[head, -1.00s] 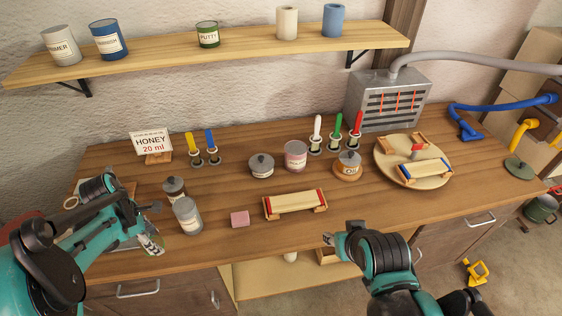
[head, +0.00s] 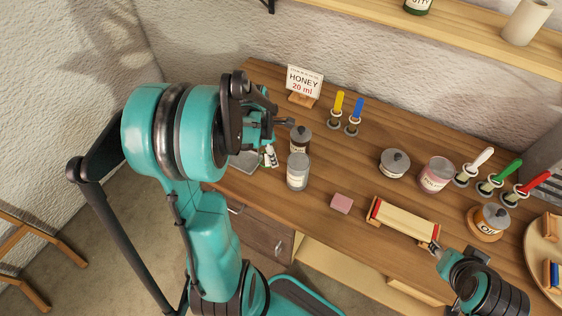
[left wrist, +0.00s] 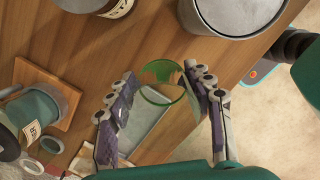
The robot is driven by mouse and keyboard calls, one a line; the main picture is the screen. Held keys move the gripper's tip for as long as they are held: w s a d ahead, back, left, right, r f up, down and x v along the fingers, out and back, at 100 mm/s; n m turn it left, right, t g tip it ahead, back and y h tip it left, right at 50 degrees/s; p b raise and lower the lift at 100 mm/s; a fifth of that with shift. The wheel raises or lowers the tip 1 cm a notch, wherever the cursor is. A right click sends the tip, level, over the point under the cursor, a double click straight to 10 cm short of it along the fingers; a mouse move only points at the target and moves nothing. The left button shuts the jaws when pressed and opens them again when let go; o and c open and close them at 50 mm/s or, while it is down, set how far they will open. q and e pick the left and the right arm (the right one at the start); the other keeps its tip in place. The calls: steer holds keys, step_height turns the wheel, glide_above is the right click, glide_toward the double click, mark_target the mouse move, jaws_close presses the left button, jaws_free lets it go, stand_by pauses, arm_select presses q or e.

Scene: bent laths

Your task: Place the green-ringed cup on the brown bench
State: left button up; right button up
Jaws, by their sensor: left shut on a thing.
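The green-ringed cup (left wrist: 161,82) is clear with a green rim and sits between the two fingers of my left gripper (left wrist: 163,104) in the left wrist view. The gripper is shut on it, above the bench's left end. In the head view, the left gripper (head: 277,140) is partly covered by my own arm, and I cannot make out the cup there. The brown bench (head: 330,135) is a long wooden worktop. I cannot tell whether the cup touches it. My right gripper (head: 434,248) is at the front edge, near the lath stand's right end; its opening is unclear.
A grey tray (left wrist: 146,128) lies under the cup. A pink block (head: 341,203) and a lath stand (head: 403,219) are farther right. The honey sign (head: 304,82) stands behind.

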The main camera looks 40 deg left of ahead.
mark_target(272, 170)
arm_select(q)
step_height(272, 170, down, 3)
steer(key=shift+w+r+b, duration=0.1)
steer(key=shift+w+b, duration=0.05)
steer(key=shift+b, duration=0.15)
steer(key=shift+f+b, duration=0.65)
steer(key=shift+f, duration=1.35)
steer(key=shift+r, duration=0.1)
steer(key=o, duration=1.1)
steer(key=shift+f, duration=0.2)
steer(key=shift+r, duration=0.15)
